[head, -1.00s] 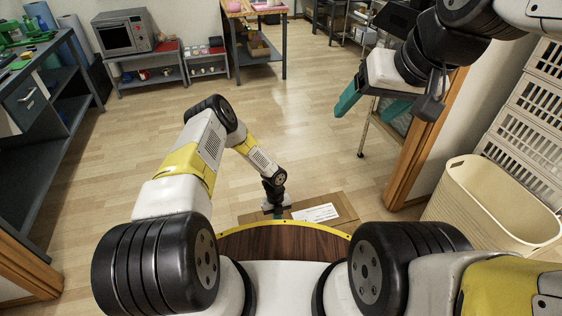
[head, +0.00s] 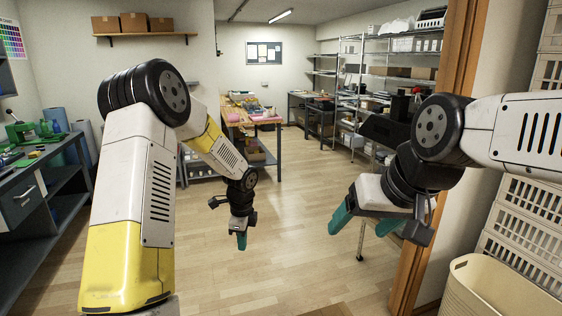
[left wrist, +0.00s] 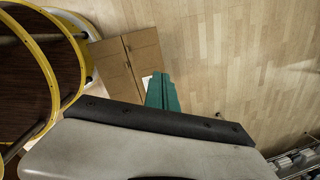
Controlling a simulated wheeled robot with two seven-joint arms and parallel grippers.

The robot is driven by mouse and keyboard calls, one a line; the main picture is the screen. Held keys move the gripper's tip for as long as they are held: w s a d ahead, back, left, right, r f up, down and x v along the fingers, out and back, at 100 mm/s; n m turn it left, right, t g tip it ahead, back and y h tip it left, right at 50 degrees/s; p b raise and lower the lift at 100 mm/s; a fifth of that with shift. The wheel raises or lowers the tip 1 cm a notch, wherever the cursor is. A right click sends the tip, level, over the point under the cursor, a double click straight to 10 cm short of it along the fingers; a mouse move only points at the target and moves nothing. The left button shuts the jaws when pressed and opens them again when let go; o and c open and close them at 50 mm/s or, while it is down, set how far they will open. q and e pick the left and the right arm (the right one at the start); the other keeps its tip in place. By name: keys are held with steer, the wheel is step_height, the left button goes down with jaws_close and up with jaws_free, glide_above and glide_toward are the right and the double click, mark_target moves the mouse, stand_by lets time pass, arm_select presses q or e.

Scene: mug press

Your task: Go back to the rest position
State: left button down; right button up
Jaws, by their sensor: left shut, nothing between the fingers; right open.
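My left gripper (head: 241,241) hangs in the middle of the head view with its green fingers pointing down over the bare floor. It is shut and empty. Its green fingers also show in the left wrist view (left wrist: 162,92), closed together. My right gripper (head: 366,224) is at the right in the head view, in front of the wooden door frame. Its green fingers are spread apart and nothing shows between them.
A cardboard box (left wrist: 128,62) lies on the floor below the left gripper. A wooden door frame (head: 440,150), white crates (head: 525,215) and a cream basket (head: 490,285) stand at the right. A workbench (head: 40,180) stands at the left. The middle floor (head: 290,220) is clear.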

arm_select(q)
steer(key=s+a+r+n+t+h, duration=0.1)
steer(key=s+a+r+n+t, duration=0.1)
steer(key=s+r+n, duration=0.65)
steer(key=s+a+r+n+t, duration=0.1)
steer(key=s+r+n, duration=0.3)
steer(key=s+r, duration=0.8)
steer(key=s+d+r+n+t+h, duration=0.1)
steer(key=s+r+n+h, duration=0.1)
steer(key=s+r+n, duration=0.3)
steer(key=shift+s+r+n+t, duration=0.35)
steer(key=shift+s+n, duration=0.3)
steer(key=shift+s, duration=0.55)
steer(key=shift+f, duration=0.1)
